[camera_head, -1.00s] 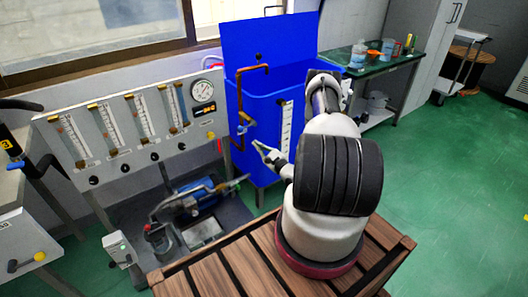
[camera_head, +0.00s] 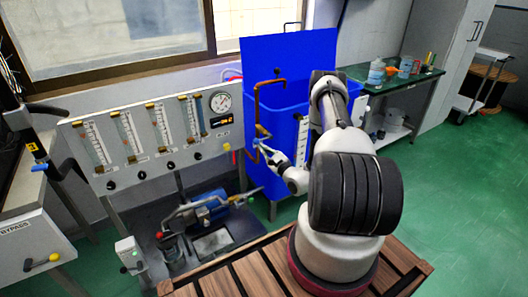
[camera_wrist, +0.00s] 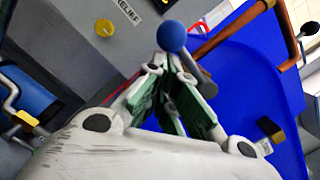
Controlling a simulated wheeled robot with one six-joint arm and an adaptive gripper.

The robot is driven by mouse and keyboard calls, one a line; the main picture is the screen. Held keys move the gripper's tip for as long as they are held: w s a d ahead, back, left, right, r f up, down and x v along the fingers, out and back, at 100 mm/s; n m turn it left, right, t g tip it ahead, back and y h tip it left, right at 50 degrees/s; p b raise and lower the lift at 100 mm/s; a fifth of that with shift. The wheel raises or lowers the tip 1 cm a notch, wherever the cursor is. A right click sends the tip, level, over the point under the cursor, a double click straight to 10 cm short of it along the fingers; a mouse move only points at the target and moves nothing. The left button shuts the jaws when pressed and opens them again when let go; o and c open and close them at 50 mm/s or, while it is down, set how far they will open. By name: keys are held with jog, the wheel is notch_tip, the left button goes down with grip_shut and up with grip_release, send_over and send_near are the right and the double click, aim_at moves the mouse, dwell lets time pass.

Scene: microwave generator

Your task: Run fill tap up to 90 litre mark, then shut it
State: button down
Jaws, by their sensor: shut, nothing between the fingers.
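The blue tank (camera_head: 272,112) stands right of the gauge panel. A brown copper fill pipe (camera_head: 257,100) runs down its front left, with the tap at its lower part. In the wrist view, a blue ball knob (camera_wrist: 172,36) sits on a grey lever beside the copper pipe (camera_wrist: 235,28). My gripper (camera_head: 263,147) is at the tap; in the wrist view its fingertips (camera_wrist: 170,68) are just below the knob, shut with nothing between them. I cannot tell whether they touch the lever. A white level scale (camera_head: 301,138) is on the tank front; its marks and the water level are unreadable.
The gauge panel (camera_head: 150,140) with several flow tubes stands left of the tank. A green table (camera_head: 400,82) with bottles is at the right.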

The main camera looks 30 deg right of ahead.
jog(key=shift+a+r, duration=0.25)
jog(key=shift+r, duration=0.25)
jog(key=shift+s, duration=0.1)
jog(key=s+d+f, duration=0.1)
jog(key=s, duration=1)
jog(key=shift+s+f, duration=0.2)
jog(key=shift+s, duration=0.2)
jog(key=shift+d, duration=0.15)
dwell(1.7)
